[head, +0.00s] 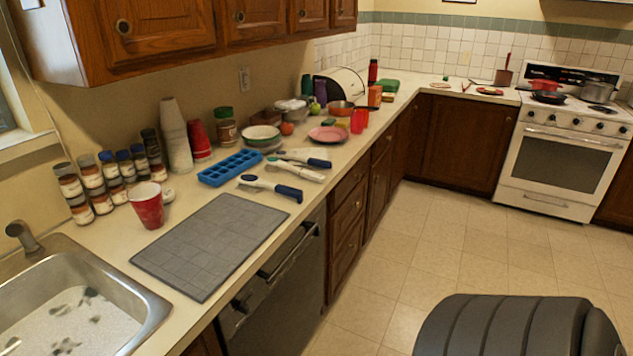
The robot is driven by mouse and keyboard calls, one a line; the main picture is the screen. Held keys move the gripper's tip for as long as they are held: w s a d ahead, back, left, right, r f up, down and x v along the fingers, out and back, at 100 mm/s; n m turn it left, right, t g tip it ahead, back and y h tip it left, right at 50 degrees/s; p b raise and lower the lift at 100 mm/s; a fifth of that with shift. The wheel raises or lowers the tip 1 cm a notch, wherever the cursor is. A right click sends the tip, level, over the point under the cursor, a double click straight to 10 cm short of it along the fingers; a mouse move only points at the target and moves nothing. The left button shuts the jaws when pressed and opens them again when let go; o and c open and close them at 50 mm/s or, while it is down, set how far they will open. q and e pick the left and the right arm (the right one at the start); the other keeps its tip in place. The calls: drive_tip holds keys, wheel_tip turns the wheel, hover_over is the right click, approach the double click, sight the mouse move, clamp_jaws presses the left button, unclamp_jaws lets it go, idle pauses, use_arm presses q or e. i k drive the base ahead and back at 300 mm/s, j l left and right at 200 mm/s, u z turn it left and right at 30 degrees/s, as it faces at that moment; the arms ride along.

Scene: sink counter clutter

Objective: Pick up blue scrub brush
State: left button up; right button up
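A scrub brush (270,188) with a dark blue handle end and a white front part lies on the counter, near its front edge. A second brush (306,160) with a blue handle end lies farther back. A white and green brush (294,172) lies between these two. The heads are too small to tell in detail, and I cannot tell which blue-ended brush is the one named. All three lie flat to the right of a blue ice cube tray (230,167). Neither of my grippers is in view.
A grey mat (212,245) lies in front of the brushes, beside the sink (150,312). A red cup (147,206), several spice jars (88,180) and stacked cups (175,135) stand behind. Plates and bowls (261,135) sit farther along. The floor (420,240) before the counter looks clear.

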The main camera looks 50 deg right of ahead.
sight(245, 180)
drive_tip(key=z, duration=1.2)
drive_tip(key=u, duration=1.45)
drive_tip(key=z, duration=1.45)
